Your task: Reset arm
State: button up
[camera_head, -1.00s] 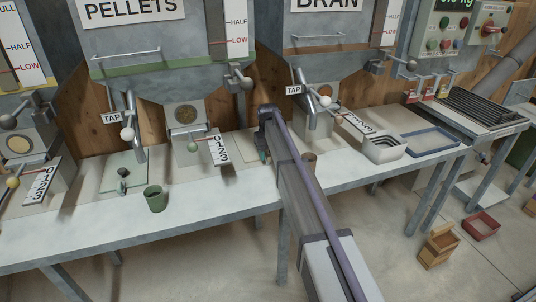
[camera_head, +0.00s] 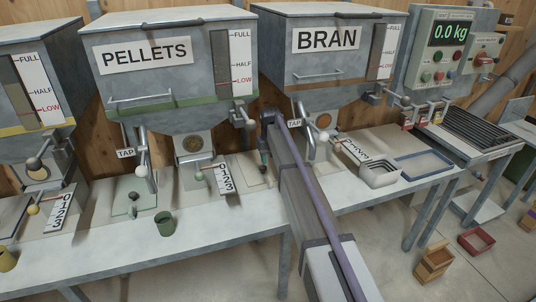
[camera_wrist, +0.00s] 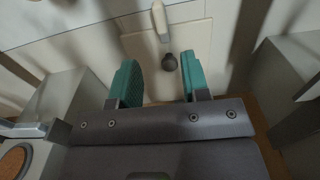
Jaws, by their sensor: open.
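My gripper (camera_head: 264,158) hangs over the bench between the pellets hopper (camera_head: 165,60) and the bran hopper (camera_head: 335,50). In the wrist view its two teal fingers (camera_wrist: 160,84) are apart with nothing held between them. My arm crosses the head view from bottom right up to the gripper and hides part of the bench.
A green cup (camera_head: 166,223) stands at the bench front, and a yellow cup (camera_head: 7,260) at far left. A pale tray (camera_head: 380,174) and a blue-rimmed tray (camera_head: 424,166) lie on the right. A scale panel (camera_head: 450,50) reads 0.0 kg. Crates (camera_head: 434,262) stand on the floor.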

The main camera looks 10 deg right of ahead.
jog(key=s+r+p, duration=0.3)
jog(key=s, duration=1.7)
jog(key=s+r+m+p, duration=0.1)
jog(key=s+r+p, duration=0.2)
jog(key=s, duration=1.7)
jog(key=shift+s+r+p, duration=0.15)
jog(key=shift+r+p, duration=0.15)
jog(key=shift+a, duration=0.1)
